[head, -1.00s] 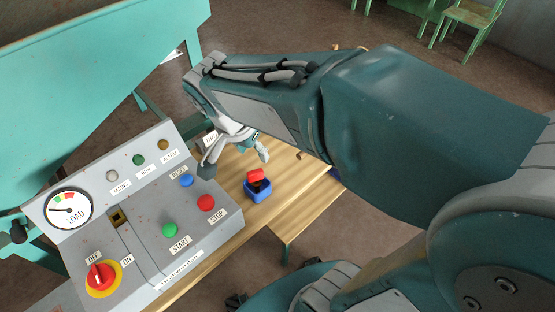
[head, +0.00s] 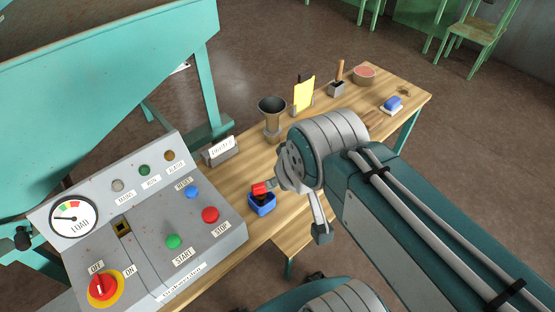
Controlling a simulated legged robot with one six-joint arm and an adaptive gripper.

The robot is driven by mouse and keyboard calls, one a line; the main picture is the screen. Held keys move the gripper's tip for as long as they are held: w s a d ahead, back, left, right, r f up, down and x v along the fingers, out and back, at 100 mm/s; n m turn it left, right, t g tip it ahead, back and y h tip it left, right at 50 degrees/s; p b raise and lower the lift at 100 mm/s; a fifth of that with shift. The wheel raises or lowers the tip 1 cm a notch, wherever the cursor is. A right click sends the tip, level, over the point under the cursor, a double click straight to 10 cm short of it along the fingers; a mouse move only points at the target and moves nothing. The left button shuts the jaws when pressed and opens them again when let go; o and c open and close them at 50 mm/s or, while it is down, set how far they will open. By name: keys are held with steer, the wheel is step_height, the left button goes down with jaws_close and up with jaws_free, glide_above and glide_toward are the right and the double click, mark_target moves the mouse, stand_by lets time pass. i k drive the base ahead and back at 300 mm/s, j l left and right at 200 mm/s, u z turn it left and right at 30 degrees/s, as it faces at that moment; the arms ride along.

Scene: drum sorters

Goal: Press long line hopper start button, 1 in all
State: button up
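The grey control panel (head: 217,253) stands on the left with a green START button (head: 173,241) on its sloped face. A red STOP button (head: 210,214) and a blue RESET button (head: 192,192) sit beside it. My gripper (head: 294,210) is right of the panel, above the table, with its fingers spread apart and nothing visible between them. One finger is close to a red piece (head: 259,189) at the blue box (head: 262,206); I cannot tell whether they touch. The panel's name label is too blurred to read.
The panel also has a LOAD gauge (head: 73,218) and a red OFF/ON knob (head: 103,286). On the wooden table (head: 232,184) stand a metal cup (head: 271,115), a yellow card (head: 304,93) and a label stand (head: 220,151). A teal machine (head: 110,85) rises behind the panel.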

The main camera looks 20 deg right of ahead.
mark_target(173, 241)
steer(key=j+u, duration=0.1)
steer(key=u, duration=1)
